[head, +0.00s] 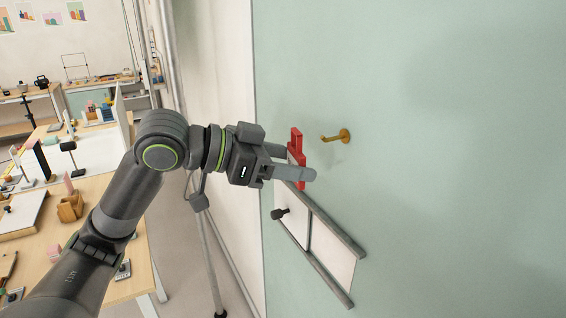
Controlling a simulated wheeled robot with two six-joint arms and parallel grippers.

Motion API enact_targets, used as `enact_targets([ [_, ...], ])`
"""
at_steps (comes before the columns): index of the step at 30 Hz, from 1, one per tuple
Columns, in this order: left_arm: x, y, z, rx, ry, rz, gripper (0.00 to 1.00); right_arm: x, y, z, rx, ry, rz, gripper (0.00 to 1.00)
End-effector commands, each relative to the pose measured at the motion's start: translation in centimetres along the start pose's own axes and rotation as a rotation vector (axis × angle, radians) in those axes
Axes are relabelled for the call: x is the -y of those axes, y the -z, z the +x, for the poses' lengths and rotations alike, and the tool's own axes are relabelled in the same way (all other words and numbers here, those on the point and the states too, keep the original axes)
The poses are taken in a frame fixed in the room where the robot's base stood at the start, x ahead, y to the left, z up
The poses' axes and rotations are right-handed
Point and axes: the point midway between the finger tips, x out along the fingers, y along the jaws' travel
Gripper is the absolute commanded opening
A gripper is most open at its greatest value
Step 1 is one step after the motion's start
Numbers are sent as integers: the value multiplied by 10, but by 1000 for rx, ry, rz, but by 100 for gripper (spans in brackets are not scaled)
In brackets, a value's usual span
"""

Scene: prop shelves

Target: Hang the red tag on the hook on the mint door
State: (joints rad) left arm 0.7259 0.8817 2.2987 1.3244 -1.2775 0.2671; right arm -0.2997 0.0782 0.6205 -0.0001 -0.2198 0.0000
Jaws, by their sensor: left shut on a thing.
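The red tag (296,146) is held between the fingers of my left gripper (298,163), which is shut on it. The tag stands upright, with its top above the fingers and a small part below them. The brass hook (337,137) is fixed to the mint door (450,170), to the right of the tag and slightly higher than the fingers. In the picture a gap shows between the tag and the hook. The near finger hides the middle of the tag. My right gripper is not in view.
A grey-framed white panel (334,229) is on the door below the gripper, with a dark knob (280,213) at its left. Desks with several small items (70,206) stand at the left. The door surface right of the hook is clear.

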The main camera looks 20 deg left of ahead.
Motion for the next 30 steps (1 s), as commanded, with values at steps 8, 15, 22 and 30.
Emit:
enact_targets([
  [8, 2, 4, 12, -1, -2, 0, 35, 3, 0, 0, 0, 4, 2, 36],
  [15, 4, 6, 23, -1, -2, -1, 35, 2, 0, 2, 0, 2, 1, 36],
  [22, 5, 9, 32, -1, -2, 0, 35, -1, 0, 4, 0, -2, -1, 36],
  [30, 7, 12, 44, 0, -2, -1, 35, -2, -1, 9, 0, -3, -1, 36],
])
